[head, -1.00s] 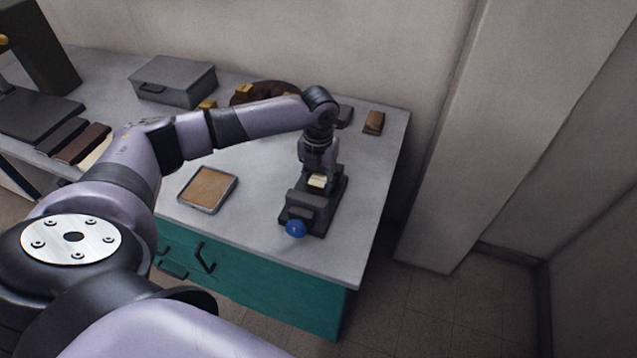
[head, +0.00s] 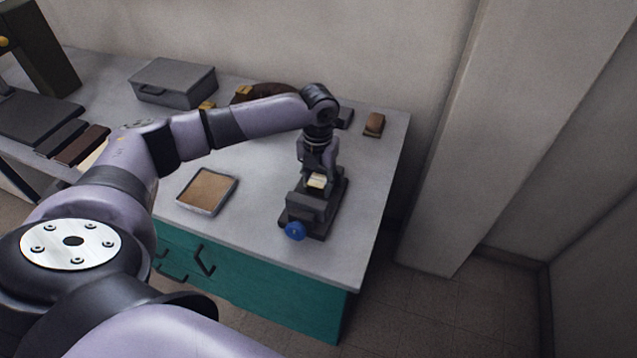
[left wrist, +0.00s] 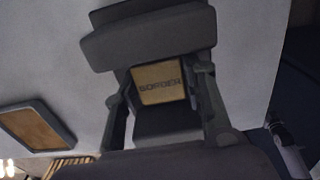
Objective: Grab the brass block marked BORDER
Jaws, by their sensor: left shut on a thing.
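The brass block marked BORDER (left wrist: 160,86) shows its lettered face in the left wrist view, and it is a small pale patch in the head view (head: 317,181). It sits at a dark vise-like fixture (head: 322,212) with a blue knob (head: 295,231). My left gripper (head: 317,176) reaches down over the fixture from above. In the left wrist view its fingers stand on either side of the block, and it is shut on the block. Whether the block still touches the fixture cannot be told. My right gripper is not in view.
A shallow tray with a brown inside (head: 234,183) lies left of the fixture on the grey table (head: 265,230). A grey box (head: 173,84) and a small brown block (head: 374,124) stand farther back. The table right of the fixture is clear.

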